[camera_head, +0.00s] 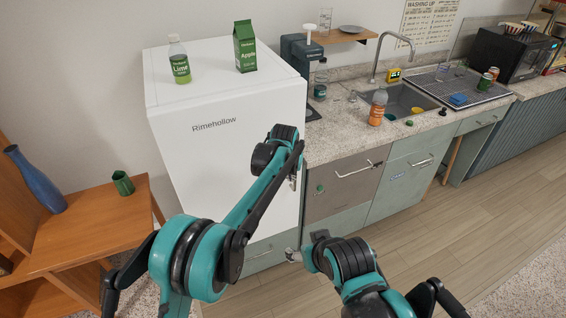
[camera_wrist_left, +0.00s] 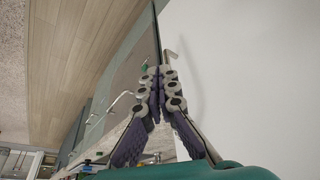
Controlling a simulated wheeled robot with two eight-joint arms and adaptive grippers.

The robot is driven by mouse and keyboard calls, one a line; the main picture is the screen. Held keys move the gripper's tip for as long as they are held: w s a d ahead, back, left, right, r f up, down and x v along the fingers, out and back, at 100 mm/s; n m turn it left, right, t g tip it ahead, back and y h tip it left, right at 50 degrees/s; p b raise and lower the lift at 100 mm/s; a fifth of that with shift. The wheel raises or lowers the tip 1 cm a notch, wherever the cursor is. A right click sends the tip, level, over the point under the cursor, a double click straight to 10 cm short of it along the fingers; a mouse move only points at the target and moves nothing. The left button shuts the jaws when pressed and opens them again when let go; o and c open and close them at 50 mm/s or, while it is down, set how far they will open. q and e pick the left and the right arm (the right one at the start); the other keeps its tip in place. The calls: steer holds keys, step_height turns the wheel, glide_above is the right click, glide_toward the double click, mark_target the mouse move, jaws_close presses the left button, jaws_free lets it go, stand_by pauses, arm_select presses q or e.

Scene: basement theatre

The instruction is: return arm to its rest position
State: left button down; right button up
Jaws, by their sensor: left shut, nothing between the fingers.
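My left arm (camera_head: 243,208) is teal and black and reaches forward and up in front of the white fridge (camera_head: 222,162). My left gripper (camera_head: 294,180) hangs from its wrist at the fridge's right edge, small and partly hidden by the arm. In the left wrist view the left gripper (camera_wrist_left: 158,78) is shut and empty, its fingers together beside the white fridge side (camera_wrist_left: 245,70). My right arm (camera_head: 345,265) is folded low at the bottom centre. A small grey part at its end may be the right gripper (camera_head: 293,255); its finger state cannot be made out.
A green-labelled bottle (camera_head: 179,62) and a green carton (camera_head: 245,47) stand on the fridge. The counter (camera_head: 340,133) to the right has a sink (camera_head: 402,101) and an orange bottle (camera_head: 378,106). A wooden shelf (camera_head: 95,222) stands left. The floor (camera_head: 480,205) at right is clear.

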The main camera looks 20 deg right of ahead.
arm_select(q)
steer(key=s+a+r+n+t, duration=0.1)
steer(key=s+a+r, duration=0.25)
steer(key=a, duration=0.45)
steer(key=s+a+r+n+b, duration=0.1)
steer(key=s+a+r, duration=0.25)
steer(key=a, duration=0.55)
steer(key=s+a+r+n+t, duration=0.1)
steer(key=s+a+r, duration=0.2)
steer(key=a+r, duration=0.35)
steer(key=s+a+f+n, duration=0.1)
steer(key=s+a+f, duration=0.2)
steer(key=s+a, duration=0.3)
steer(key=s+a+f+n+t+y, duration=0.1)
steer(key=s+a+f, duration=0.1)
steer(key=s+a, duration=0.4)
steer(key=s+a+f+n+y+b, duration=0.1)
steer(key=s+a+f, duration=0.2)
steer(key=s, duration=0.6)
steer(key=a, duration=0.2)
steer(key=shift+a+f+t, duration=0.3)
steer(key=shift+a+f, duration=0.05)
steer(key=shift+a, duration=0.05)
